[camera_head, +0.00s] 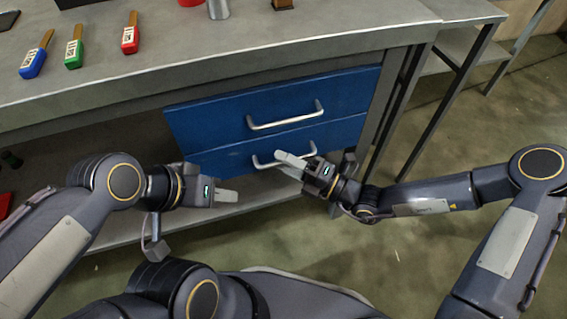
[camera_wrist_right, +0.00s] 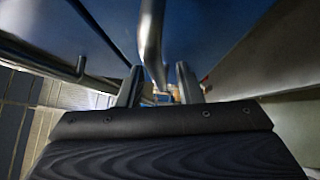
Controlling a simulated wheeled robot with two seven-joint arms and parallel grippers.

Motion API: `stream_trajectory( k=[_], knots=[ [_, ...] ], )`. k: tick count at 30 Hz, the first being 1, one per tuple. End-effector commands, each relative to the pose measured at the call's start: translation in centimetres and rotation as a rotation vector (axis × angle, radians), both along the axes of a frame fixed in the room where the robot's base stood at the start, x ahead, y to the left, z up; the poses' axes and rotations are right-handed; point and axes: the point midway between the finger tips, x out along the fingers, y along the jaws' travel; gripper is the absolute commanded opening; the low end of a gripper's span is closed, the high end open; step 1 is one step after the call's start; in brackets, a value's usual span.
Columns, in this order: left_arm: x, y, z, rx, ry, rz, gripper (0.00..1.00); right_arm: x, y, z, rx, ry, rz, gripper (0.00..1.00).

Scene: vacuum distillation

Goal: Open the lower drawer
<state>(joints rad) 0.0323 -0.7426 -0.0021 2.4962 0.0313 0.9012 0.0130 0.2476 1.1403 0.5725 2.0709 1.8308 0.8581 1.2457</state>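The lower drawer (camera_head: 222,158) is the lower of two blue drawer fronts under the bench. It looks closed, about flush with the upper one. Its light metal handle (camera_head: 257,161) is partly hidden by my right gripper (camera_head: 288,160), which is at the handle's right part. In the right wrist view, the handle bar (camera_wrist_right: 151,40) runs between the two spread fingers of my right gripper (camera_wrist_right: 158,84), with visible gaps beside it. My left gripper (camera_head: 228,196) hangs empty in front of the bench, left of and below the handle; its finger opening is unclear.
The upper drawer (camera_head: 215,118) is closed, with its own handle (camera_head: 285,118) just above. The grey bench top (camera_head: 180,50) carries blue, green and red handled items at the left. A lower shelf (camera_head: 150,230) lies beneath. Open floor (camera_head: 440,255) is at the right.

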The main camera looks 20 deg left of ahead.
Motion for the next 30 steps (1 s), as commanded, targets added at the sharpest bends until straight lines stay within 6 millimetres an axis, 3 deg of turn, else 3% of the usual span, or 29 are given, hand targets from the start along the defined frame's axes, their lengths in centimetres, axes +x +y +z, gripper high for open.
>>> stream_trajectory(
  k=[11,18,30],
  knots=[
    [-0.01,0.0,-0.22,0.0,0.0,0.0,0.36,0.09,0.72,0.13,-0.001,0.0,0.001,0.31],
    [-0.01,0.0,-0.22,0.0,0.0,0.0,0.36,0.08,0.7,0.12,-0.001,0.0,0.001,0.0],
    [-0.01,-0.01,0.12,0.0,0.0,0.0,0.36,0.02,0.3,0.21,-0.002,0.001,0.0,0.0]
  ],
)
